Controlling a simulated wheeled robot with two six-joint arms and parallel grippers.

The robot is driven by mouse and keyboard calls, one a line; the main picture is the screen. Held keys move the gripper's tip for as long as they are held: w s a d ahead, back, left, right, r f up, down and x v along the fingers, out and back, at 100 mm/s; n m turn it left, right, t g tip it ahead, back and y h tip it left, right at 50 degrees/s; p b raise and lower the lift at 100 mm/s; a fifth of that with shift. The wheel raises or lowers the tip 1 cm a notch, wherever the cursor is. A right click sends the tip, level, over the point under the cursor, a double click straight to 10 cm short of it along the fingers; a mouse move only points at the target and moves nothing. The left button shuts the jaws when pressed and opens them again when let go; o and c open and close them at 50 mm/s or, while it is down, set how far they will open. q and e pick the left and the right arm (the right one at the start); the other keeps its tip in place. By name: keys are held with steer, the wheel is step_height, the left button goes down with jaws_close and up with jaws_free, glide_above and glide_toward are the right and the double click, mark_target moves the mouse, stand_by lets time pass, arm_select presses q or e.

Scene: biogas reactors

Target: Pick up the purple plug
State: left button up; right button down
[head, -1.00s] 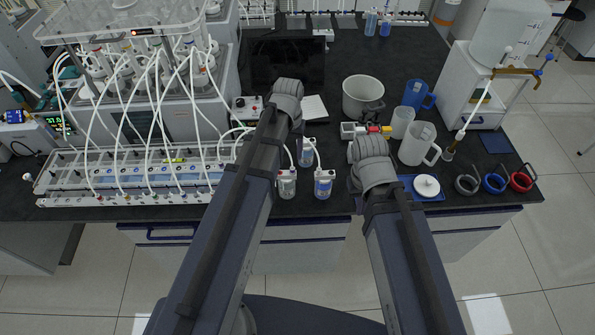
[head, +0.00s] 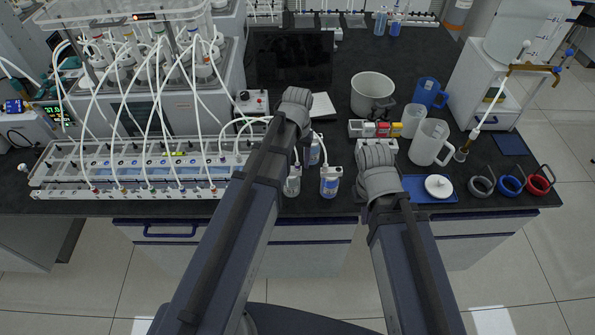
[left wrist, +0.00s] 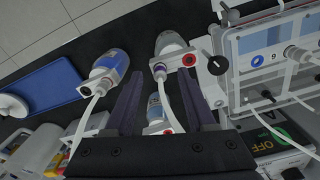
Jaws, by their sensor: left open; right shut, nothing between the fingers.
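I cannot make out a clearly purple plug. In the left wrist view, a small plug with a blue or violet ring (left wrist: 159,67) sits on a white tube by a grey-white bottle (left wrist: 170,42), just beyond my fingertips. A red-ringed part (left wrist: 188,59) is beside it. My right gripper is hidden under my right arm in the head view.
A tube rack (head: 130,193) fills the left of the black bench. White tubes (left wrist: 80,125) run close to my left fingers.

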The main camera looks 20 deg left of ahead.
arm_select(q)
steer(key=shift+f+b, duration=0.35)
steer(key=shift+f, duration=0.45)
steer(key=shift+r, duration=0.1)
steer(key=shift+c, duration=0.3)
jaws_close()
